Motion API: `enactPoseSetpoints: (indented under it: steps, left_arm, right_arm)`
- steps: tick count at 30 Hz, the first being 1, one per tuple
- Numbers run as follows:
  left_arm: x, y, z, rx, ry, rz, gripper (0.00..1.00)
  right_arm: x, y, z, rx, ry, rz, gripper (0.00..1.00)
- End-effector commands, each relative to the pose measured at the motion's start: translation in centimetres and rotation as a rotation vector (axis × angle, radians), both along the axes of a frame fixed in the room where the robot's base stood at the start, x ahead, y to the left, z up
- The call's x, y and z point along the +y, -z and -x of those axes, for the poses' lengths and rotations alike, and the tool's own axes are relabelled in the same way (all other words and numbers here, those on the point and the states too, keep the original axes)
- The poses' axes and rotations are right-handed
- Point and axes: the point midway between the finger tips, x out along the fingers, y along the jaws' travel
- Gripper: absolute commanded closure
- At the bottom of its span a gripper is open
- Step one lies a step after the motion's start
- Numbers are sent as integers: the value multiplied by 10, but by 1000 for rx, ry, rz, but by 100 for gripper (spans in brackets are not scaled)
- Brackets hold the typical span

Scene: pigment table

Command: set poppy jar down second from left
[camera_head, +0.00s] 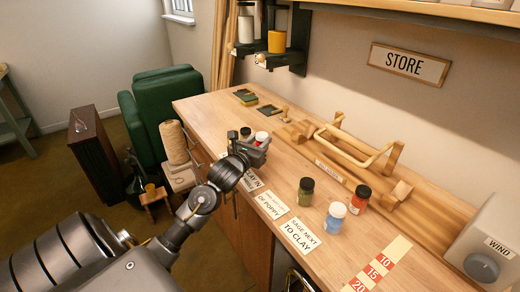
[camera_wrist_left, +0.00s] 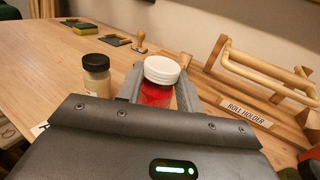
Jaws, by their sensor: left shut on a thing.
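A red jar with a white lid (camera_wrist_left: 160,76), which looks like the poppy jar, stands upright between the fingers of my left gripper (camera_wrist_left: 158,92). In the head view, the left gripper (camera_head: 258,150) is at the left part of the jar row, with the white lid (camera_head: 261,136) just above its fingers. I cannot tell whether the jar's base touches the table. A pale jar with a black lid (camera_wrist_left: 96,74) stands to its left, apart from it. To the right stand an olive jar (camera_head: 305,192), a blue jar with a white lid (camera_head: 335,217) and an orange-red jar with a black lid (camera_head: 359,199).
Printed cards (camera_head: 300,236) lie along the front edge of the wooden table (camera_head: 207,108). A wooden roll holder (camera_head: 345,150) stands behind the jars. A numbered strip (camera_head: 380,264) and a grey WIND box (camera_head: 488,250) are at the right. Bare table lies between gripper and olive jar.

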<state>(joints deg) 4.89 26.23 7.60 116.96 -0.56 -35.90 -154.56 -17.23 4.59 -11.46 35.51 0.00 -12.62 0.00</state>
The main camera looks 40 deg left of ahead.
Motion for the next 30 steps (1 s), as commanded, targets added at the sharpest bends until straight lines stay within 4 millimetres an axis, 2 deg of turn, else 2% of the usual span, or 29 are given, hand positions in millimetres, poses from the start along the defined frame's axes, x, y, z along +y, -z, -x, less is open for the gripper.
enactPoseSetpoints:
  steps: [5,12,15,25,26,30]
  left_arm:
    - [1,2,-2,-3,1,-1,90]
    - [4,31,-5,0,-1,3,90]
    - [4,37,-5,-1,-1,0,90]
    - [4,41,-5,-2,0,-2,90]
    - [4,41,-5,-1,0,-2,63]
    - [3,40,-5,-1,0,-1,45]
  right_arm:
    - [0,0,0,-1,0,0,64]
    - [0,-10,-1,-2,0,0,64]
    - [0,-11,-1,-2,0,0,64]
    - [0,-7,-1,-2,0,0,64]
    - [0,-7,-1,-2,0,0,64]
    - [0,-8,-1,-2,0,0,64]
